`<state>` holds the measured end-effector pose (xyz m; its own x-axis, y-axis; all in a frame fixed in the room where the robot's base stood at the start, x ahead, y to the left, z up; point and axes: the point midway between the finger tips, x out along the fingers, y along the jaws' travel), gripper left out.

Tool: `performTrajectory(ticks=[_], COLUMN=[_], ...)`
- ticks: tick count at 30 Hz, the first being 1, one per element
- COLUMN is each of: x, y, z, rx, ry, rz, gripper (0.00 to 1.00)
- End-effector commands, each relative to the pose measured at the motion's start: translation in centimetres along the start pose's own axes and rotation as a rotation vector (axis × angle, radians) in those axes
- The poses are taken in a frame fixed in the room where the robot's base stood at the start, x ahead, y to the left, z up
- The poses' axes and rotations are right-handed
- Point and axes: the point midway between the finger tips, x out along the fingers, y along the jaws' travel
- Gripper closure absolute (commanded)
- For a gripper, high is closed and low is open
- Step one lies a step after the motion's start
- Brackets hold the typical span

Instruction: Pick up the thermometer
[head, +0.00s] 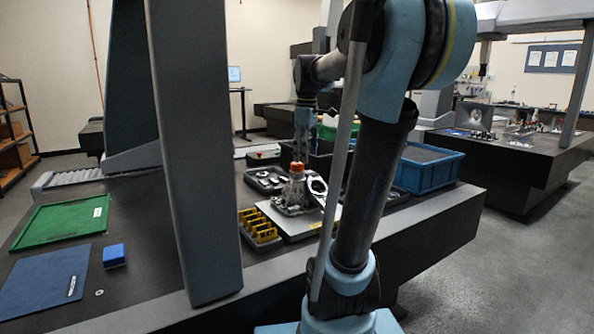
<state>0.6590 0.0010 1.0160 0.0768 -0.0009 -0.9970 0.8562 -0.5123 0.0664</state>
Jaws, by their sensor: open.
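I cannot make out a thermometer in the head view. My arm reaches over the granite table, and its wrist points down above a light plate (299,229) near the table's middle. My gripper (292,203) seems to be the grey, widening shape below the orange part at the wrist's end. It is open, though its fingertips are small and blend with the grey metal around them. I see nothing clearly held in it. I cannot tell whether it touches anything on the plate. My arm hides part of the table behind it.
Yellow blocks (259,228) sit in a holder left of the plate. A black tray (264,180) and a blue crate (427,170) stand behind. A green tray (62,222), blue mat (45,281) and blue block (114,255) lie left. A grey gantry column (195,150) stands in front.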

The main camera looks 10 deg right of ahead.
Motion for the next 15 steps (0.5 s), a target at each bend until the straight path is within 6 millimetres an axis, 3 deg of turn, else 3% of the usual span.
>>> performTrajectory(ticks=[6, 15], x=[-3.6, -6.5], y=[5.9, 12.6], z=[-3.6, -7.6], rx=[-0.247, -0.549], ry=[-0.011, -0.016], rz=[-0.027, -0.064], gripper=[0.32, 0.32])
